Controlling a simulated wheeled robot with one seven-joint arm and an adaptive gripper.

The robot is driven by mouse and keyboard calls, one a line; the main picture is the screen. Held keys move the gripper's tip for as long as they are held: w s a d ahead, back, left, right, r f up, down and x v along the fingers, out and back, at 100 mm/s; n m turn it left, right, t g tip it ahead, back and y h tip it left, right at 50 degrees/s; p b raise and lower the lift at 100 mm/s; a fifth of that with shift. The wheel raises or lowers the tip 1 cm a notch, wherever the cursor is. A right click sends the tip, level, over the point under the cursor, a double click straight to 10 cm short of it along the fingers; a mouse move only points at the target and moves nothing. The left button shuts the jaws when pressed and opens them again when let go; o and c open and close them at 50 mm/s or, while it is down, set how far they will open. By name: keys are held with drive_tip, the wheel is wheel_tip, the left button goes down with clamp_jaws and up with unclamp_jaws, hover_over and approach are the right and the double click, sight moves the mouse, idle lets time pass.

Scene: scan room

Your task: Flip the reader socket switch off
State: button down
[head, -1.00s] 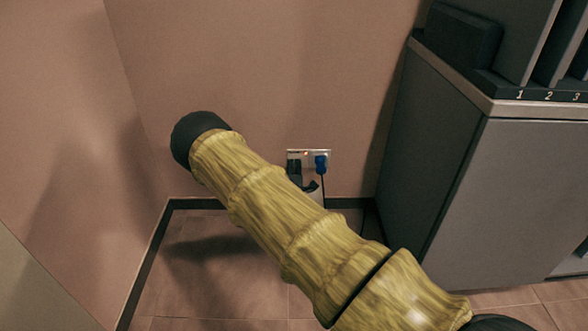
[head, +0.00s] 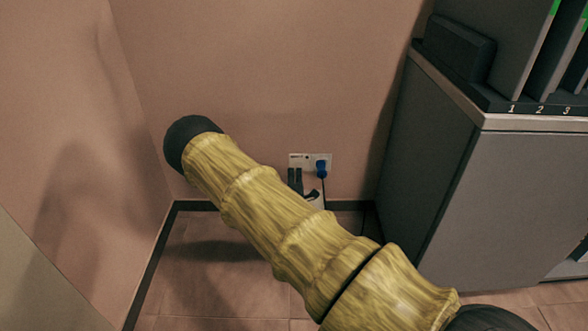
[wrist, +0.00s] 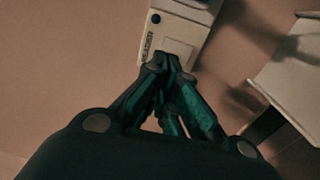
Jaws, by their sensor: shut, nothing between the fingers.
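The pale socket plate (head: 310,157) sits low on the pink wall. A blue plug (head: 321,168) is in its right part, with a dark cable hanging down. The lamp spot on the plate looks dark. My gripper (head: 295,170) is shut and empty, its dark fingers upright over the plate's lower left. The switch itself is mostly hidden by the fingers. I cannot tell whether they touch it.
A grey cabinet (head: 470,200) stands right of the socket, bearing a dark rack (head: 525,105) with numbered slots and green marks. A wall corner is at the left. The tiled floor (head: 215,295) below is clear.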

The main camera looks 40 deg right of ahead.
drive_tip(key=r+p+v, duration=0.2)
drive_tip(key=p+v, duration=0.1)
drive_tip(key=v, duration=0.6)
drive_tip(key=shift+s+a+p, duration=0.25)
drive_tip(key=shift+s+p, duration=0.15)
drive_tip(key=s+a+f+m+g+y+p, duration=0.1)
drive_tip(key=s+a+f+m+g+y, duration=0.2)
drive_tip(key=s+f, duration=0.45)
drive_tip(key=s+a+f+m+g+y, duration=0.1)
drive_tip(key=s+a+f+m+g, duration=0.3)
drive_tip(key=s, duration=0.7)
drive_tip(key=s+a+r+m+g+y+p, duration=0.1)
drive_tip(key=s+a+m+g+y, duration=0.2)
drive_tip(key=s+a, duration=0.7)
drive_tip(key=s+a+m+g+y+p, duration=0.15)
drive_tip(key=s+a+g+y, duration=0.4)
drive_tip(key=s, duration=0.75)
wheel_tip(320, 180, up, 37)
drive_tip(key=a+h+p, duration=0.1)
drive_tip(key=h+p, duration=0.1)
drive_tip(key=p, duration=3.5)
drive_tip(key=shift+w+a, duration=0.2)
drive_tip(key=shift+a, duration=0.05)
